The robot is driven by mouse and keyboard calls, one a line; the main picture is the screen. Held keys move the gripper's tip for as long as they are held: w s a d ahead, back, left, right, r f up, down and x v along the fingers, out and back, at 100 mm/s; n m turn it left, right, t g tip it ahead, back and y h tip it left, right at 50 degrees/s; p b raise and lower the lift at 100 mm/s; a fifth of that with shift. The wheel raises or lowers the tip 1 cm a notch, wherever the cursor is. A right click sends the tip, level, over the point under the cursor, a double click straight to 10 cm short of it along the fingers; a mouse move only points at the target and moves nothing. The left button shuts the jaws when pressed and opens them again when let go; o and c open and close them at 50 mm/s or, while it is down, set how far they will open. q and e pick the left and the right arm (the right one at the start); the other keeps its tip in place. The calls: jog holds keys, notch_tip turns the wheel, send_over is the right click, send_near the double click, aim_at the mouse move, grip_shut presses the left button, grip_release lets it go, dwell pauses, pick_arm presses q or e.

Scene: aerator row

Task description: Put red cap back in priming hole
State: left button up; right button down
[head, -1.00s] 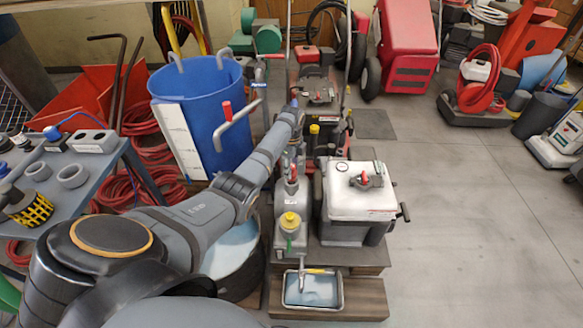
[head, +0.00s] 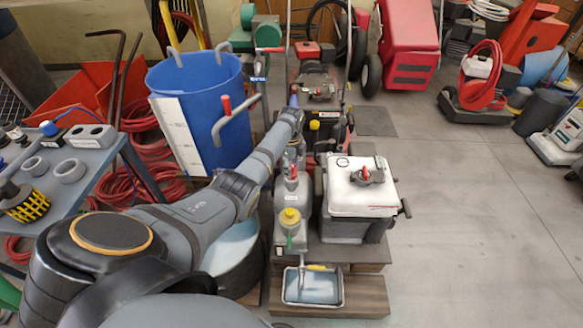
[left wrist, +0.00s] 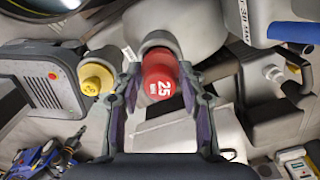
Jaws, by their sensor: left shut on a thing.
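The red cap (left wrist: 160,88), marked with a white 25, sits between the two fingers of my left gripper (left wrist: 160,70), which is shut on it. A grey round neck (left wrist: 158,42) lies right behind the cap in the left wrist view; I cannot tell whether the cap is seated in it. In the head view the grey pump (head: 283,240) stands below my left wrist, with a yellow cap (head: 290,217) on its front part. The yellow cap also shows left of the fingers in the left wrist view (left wrist: 94,78). My right gripper is out of view.
A white-lidded box (head: 352,200) stands close right of the pump. A tray of liquid (head: 313,304) sits in front on a wooden block. A blue barrel (head: 205,110) and a grey table (head: 84,160) with fittings stand left. The floor at the right (head: 455,230) is clear.

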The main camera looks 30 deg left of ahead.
pick_arm(q)
jog(key=shift+f+b, duration=0.4)
jog(key=shift+f, duration=0.25)
jog(key=o, duration=1.3)
jog(key=shift+o, duration=0.2)
notch_tip(320, 180, up, 12)
jog(key=shift+r, duration=0.1)
